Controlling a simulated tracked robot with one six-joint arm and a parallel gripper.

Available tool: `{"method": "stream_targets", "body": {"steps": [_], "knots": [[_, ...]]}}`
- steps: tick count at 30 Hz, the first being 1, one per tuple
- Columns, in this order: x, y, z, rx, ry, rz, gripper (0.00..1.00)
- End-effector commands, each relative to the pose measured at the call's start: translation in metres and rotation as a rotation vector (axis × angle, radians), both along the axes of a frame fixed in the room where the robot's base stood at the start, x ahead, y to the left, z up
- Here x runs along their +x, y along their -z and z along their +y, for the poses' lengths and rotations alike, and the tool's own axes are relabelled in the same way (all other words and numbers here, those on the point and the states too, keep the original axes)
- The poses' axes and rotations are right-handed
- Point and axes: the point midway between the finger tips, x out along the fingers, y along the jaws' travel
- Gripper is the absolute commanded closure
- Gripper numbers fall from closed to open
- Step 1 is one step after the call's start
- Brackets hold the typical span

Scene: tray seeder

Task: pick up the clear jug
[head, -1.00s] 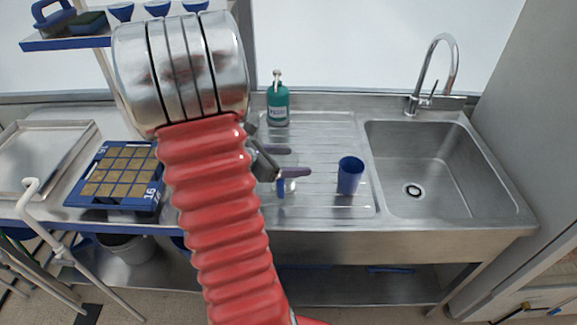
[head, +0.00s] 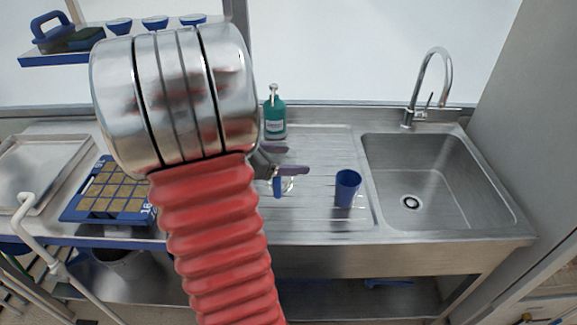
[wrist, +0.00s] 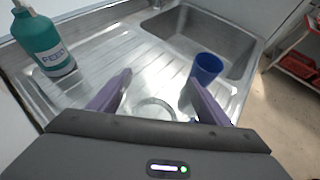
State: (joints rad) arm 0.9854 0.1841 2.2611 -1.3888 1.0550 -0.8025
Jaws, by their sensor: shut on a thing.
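The clear jug (head: 288,186) is see-through with a blue handle (head: 277,188). It is at the draining board, left of the blue cup, partly hidden by my gripper. My gripper (head: 289,160) has purple fingers and is shut on the jug. In the wrist view the jug's round rim (wrist: 155,109) shows between the two fingers of my gripper (wrist: 158,78). The lower part of the jug is hidden there, and I cannot tell whether its base touches the board.
A blue cup (head: 346,189) stands right of the jug, near the sink (head: 437,188). A green pump bottle (head: 275,117) stands behind, by the wall. A blue seed tray (head: 70,210) lies at the left. The ribbed board (head: 325,150) behind the cup is clear.

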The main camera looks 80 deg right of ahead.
Motion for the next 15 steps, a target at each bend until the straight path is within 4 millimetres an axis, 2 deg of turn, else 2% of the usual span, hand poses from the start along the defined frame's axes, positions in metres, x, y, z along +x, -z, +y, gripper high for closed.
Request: {"method": "stream_targets", "body": {"steps": [6,15], "knots": [[0.0,-0.02,0.0,-0.003,0.001,-0.002,0.6],[0.0,-0.036,0.0,-0.003,0.001,-0.001,0.6]]}}
